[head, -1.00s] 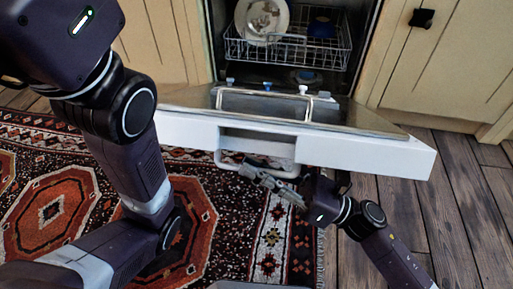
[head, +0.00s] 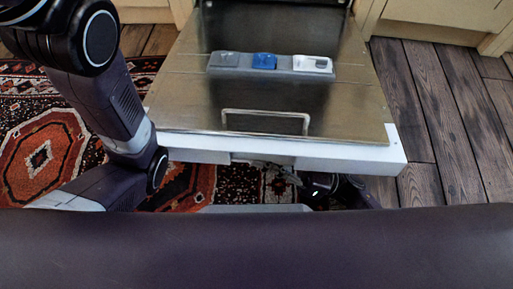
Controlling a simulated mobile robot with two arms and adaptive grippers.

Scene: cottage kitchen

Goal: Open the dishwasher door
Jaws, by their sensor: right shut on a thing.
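The dishwasher door (head: 275,98) is swung far down and lies close to flat. Its steel inner face is up, with a dispenser strip (head: 270,63) across it and a wire loop near its front. Its white front edge (head: 350,157) faces me. My right gripper (head: 272,169) is just below that edge, shut on the door handle; the handle itself is mostly hidden under the edge. My left arm (head: 110,100) stands at the left of the door, with its gripper outside the picture.
A patterned rug (head: 50,150) covers the floor at left. Wooden floor (head: 430,110) is free at right. Cream cabinets (head: 440,10) stand at the back. A dark purple part of my own body fills the bottom of the view.

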